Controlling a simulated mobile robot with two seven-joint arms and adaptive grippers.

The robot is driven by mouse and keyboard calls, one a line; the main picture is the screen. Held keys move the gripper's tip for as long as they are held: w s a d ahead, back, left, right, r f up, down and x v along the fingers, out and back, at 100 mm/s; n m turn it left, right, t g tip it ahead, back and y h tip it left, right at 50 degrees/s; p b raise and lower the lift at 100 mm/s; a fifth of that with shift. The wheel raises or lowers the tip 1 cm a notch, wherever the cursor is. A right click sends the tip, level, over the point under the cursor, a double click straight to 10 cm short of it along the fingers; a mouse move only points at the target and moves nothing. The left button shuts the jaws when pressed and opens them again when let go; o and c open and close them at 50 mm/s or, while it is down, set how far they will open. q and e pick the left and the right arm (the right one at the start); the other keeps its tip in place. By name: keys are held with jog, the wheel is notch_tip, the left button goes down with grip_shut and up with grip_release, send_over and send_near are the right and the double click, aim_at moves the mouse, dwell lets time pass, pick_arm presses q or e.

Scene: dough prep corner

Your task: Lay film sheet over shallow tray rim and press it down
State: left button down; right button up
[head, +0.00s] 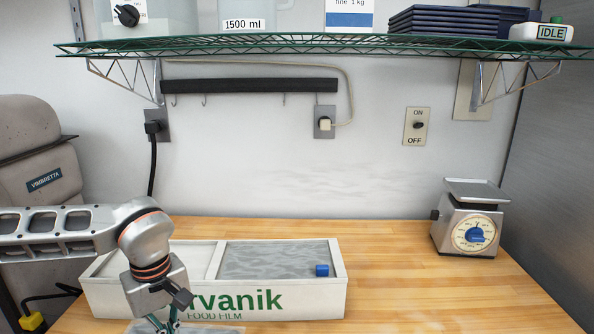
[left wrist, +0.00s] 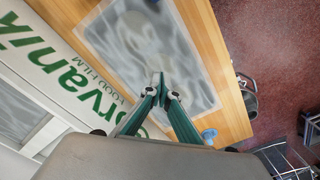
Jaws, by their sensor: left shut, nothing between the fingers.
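A grey translucent film sheet (left wrist: 102,30) with a pale border lies flat on the wood counter in front of the white film box in the left wrist view. A blue tab (left wrist: 209,134) is at one corner. Only a sliver of the sheet (head: 205,329) shows at the bottom of the head view. I cannot make out a separate tray rim; whether a tray is under the sheet is unclear. My left gripper (left wrist: 161,82) is shut and empty above the sheet, pointing down at it; contact cannot be told. It also shows in the head view (head: 164,327). My right gripper is out of view.
The film box (head: 130,300) stands behind the sheet; its right compartment holds grey film (head: 270,258) with a blue tab (head: 322,270). A scale (head: 470,220) stands at the back right. The counter (head: 420,290) right of the box is clear. A green wire shelf (head: 330,44) hangs above.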

pick_arm(q)
jog(key=shift+f+b, duration=0.3)
jog(key=shift+f, duration=0.4)
jog(key=shift+s+f, duration=0.1)
dwell(0.9)
jog(key=shift+r+p, duration=1.25)
jog(key=shift+r, duration=0.35)
jog(key=shift+a, duration=0.15)
jog(key=shift+a, duration=0.3)
jog(key=shift+w+a+r+p, duration=0.15)
jog(key=shift+a+p, duration=0.1)
jog(key=shift+a, duration=2.1)
jog(key=shift+w+a+r+p, duration=0.1)
jog(key=shift+a+p, duration=0.15)
jog(key=shift+a, duration=2.05)
